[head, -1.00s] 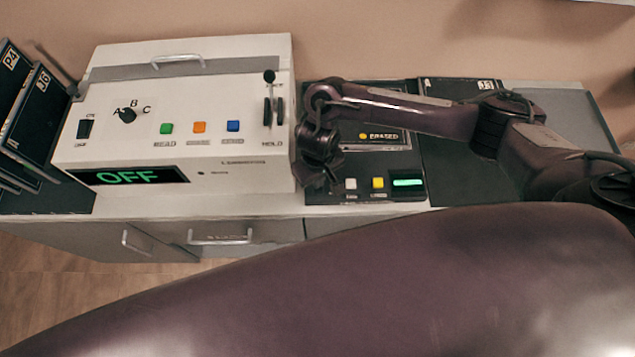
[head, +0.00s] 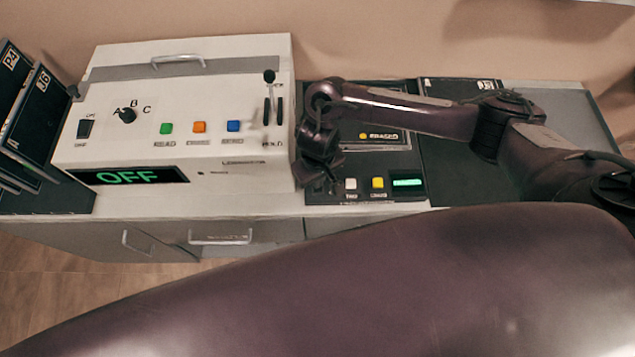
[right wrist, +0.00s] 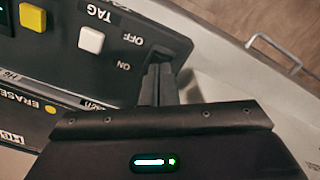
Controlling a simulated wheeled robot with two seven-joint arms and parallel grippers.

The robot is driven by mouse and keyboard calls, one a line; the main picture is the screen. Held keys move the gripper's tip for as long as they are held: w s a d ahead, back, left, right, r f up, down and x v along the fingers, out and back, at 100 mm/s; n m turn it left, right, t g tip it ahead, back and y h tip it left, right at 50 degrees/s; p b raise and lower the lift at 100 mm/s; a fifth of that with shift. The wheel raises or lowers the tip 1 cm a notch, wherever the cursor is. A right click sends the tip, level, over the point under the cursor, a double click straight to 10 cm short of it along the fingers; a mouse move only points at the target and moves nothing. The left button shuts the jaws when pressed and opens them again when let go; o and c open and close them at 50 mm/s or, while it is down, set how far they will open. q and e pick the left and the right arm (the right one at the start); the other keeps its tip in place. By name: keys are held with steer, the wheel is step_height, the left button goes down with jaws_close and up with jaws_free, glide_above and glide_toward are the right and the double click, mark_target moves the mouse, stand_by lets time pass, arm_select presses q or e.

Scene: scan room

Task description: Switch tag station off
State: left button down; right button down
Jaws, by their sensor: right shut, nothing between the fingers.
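The tag station (head: 352,197) is a black panel to the right of the white console. It has a white button, a yellow button and a lit green display (head: 407,182). In the right wrist view the panel (right wrist: 62,62) shows the words TAG, OFF and ON by the white button (right wrist: 91,40). My right gripper (head: 322,184) is shut and empty, pointing down at the panel's left end. My left gripper is not in view.
The white console (head: 200,105) with a dial, coloured buttons, levers and a green OFF display (head: 128,176) stands close left of my right gripper. An ERASED panel (head: 385,137) lies behind the tag station. Dark binders (head: 35,115) stand at the far left.

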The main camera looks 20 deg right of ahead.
steer(key=shift+f+b, duration=0.45)
steer(key=shift+f, duration=0.45)
stand_by(0.6)
steer(key=shift+r, duration=0.1)
step_height(320, 180, up, 7)
steer(key=p, duration=0.9)
stand_by(0.7)
